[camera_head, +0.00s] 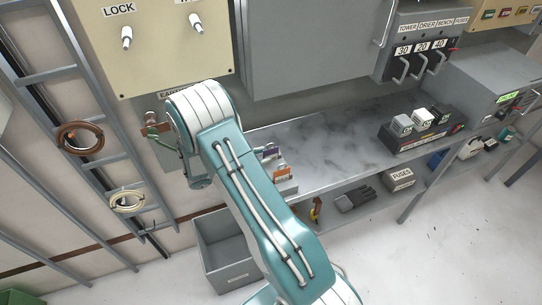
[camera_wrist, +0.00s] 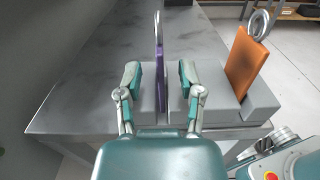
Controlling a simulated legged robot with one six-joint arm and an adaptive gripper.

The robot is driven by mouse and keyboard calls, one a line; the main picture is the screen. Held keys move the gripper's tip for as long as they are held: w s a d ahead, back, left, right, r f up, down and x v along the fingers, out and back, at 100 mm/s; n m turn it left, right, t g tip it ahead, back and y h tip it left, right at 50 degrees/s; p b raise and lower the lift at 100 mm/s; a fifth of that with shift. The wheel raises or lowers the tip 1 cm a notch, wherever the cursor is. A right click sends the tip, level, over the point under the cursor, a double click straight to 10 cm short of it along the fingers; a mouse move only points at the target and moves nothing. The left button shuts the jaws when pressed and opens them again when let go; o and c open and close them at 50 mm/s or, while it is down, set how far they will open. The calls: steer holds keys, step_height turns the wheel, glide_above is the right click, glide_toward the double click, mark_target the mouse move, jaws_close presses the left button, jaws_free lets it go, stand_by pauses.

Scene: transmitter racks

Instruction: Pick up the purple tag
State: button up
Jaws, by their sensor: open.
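The purple tag (camera_wrist: 161,75) stands upright, edge-on, in a grey block holder (camera_wrist: 226,112) on the grey bench in the wrist view. In the head view the purple tag (camera_head: 270,152) shows just right of my arm. My gripper (camera_wrist: 160,80) is open, with one finger on each side of the purple tag and a gap showing on both sides. An orange tag (camera_wrist: 244,62) with a metal ring stands tilted in the same holder to the right.
The bench top (camera_head: 330,135) is mostly clear beyond the holder. Small labelled blocks (camera_head: 402,125) stand on a dark unit further right. A grey cabinet (camera_head: 300,45) hangs above the bench. A grey bin (camera_head: 226,250) stands on the floor, and a fuses box (camera_head: 398,179) sits on the lower shelf.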

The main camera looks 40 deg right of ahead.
mark_target(276, 151)
steer(key=shift+x, duration=2.4)
steer(key=shift+r, duration=0.1)
jaws_close()
